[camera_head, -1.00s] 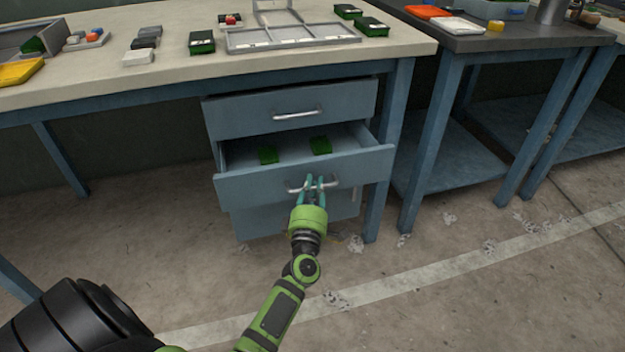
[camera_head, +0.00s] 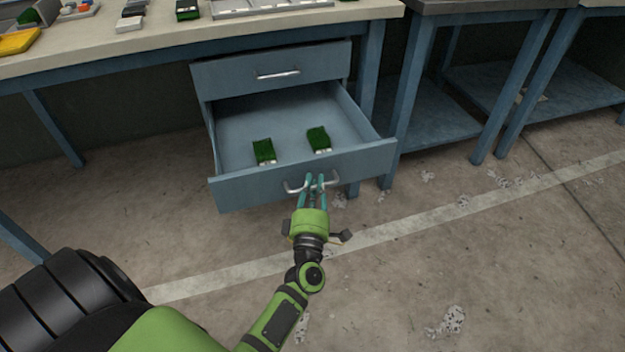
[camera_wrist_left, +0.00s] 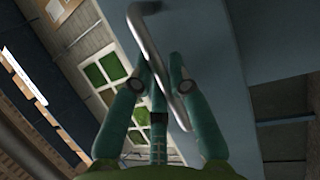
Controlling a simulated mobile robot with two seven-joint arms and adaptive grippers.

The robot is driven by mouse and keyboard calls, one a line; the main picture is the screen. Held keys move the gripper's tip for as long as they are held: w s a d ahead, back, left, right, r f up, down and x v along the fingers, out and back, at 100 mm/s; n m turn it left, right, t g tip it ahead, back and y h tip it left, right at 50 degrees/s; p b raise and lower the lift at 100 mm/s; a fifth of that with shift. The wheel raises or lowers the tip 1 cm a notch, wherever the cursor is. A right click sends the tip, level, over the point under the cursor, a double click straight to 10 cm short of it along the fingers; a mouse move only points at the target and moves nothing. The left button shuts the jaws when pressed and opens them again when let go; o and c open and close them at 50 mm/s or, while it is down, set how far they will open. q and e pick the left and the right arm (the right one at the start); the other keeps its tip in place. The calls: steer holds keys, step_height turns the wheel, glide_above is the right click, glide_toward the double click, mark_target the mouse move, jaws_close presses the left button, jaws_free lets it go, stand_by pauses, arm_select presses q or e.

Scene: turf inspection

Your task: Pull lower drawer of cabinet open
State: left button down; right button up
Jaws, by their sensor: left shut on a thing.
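The blue-grey cabinet under the bench has a closed upper drawer (camera_head: 272,73) and, below it, a drawer (camera_head: 240,190) pulled far out. Two green turf samples with pale labels, one left (camera_head: 264,150) and one right (camera_head: 319,138), lie inside near its front. My left gripper (camera_head: 315,180) is shut on the open drawer's metal handle (camera_head: 292,188), reaching it from the front. In the left wrist view the handle (camera_wrist_left: 147,42) runs between the teal fingers (camera_wrist_left: 160,78). My right gripper is not in view.
The workbench (camera_head: 150,50) above carries trays and small blocks. A second table (camera_head: 435,20) with a lower shelf stands at right. The concrete floor (camera_head: 480,270) in front is open, with scattered pale scraps and a painted line.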

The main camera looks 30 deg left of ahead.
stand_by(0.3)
arm_select(q)
steer(key=c, duration=1.1)
jaws_free()
steer(key=shift+c, duration=0.2)
steer(key=v, duration=1.2)
